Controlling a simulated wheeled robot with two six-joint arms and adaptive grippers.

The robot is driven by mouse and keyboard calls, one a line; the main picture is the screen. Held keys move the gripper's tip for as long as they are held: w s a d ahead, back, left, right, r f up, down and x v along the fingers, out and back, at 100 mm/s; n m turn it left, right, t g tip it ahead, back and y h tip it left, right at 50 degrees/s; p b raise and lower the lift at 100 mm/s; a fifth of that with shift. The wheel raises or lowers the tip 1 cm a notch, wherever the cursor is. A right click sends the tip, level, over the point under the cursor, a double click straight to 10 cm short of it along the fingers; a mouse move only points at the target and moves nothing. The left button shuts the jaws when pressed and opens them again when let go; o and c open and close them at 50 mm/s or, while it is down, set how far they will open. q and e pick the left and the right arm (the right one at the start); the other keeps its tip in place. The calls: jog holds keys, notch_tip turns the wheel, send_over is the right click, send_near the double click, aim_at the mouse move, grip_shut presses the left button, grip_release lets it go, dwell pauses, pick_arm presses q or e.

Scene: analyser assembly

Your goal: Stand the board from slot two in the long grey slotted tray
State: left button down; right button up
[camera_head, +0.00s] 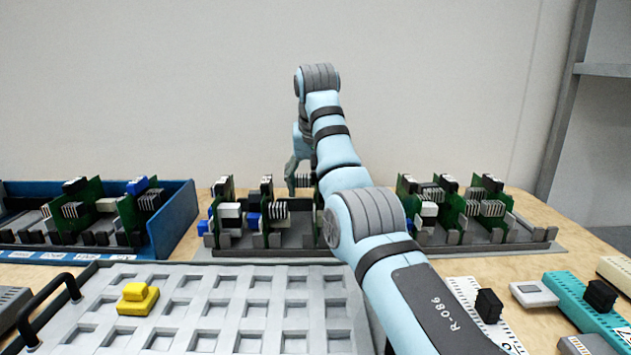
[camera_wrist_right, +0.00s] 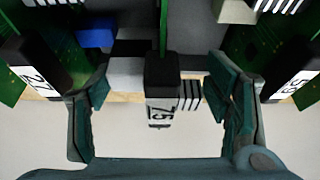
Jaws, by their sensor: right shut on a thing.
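My right gripper (camera_head: 291,186) is low over the long grey slotted tray (camera_head: 500,247), and my arm hides part of that tray. In the right wrist view my right gripper (camera_wrist_right: 160,100) has one finger on each side of a green board (camera_wrist_right: 163,28) seen edge-on. The board has a black labelled end, a light grey block on one side and a striped part on the other. My left gripper is not in view.
Other green boards stand close on both sides, with black labelled ends (camera_wrist_right: 38,65) near my fingers. A blue rack (camera_head: 172,222) with boards stands at left. A grey pocketed tray (camera_head: 220,272) with a yellow part (camera_head: 137,298) lies in front. Connector parts (camera_head: 535,294) lie at right.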

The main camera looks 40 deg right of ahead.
jog(key=shift+f, duration=0.65)
dwell(0.7)
jog(key=o, duration=1.6)
jog(key=shift+r, duration=0.1)
jog(key=shift+c, duration=0.2)
jog(key=shift+o, duration=0.6)
jog(key=shift+r+p, duration=1.8)
jog(key=shift+r, duration=0.15)
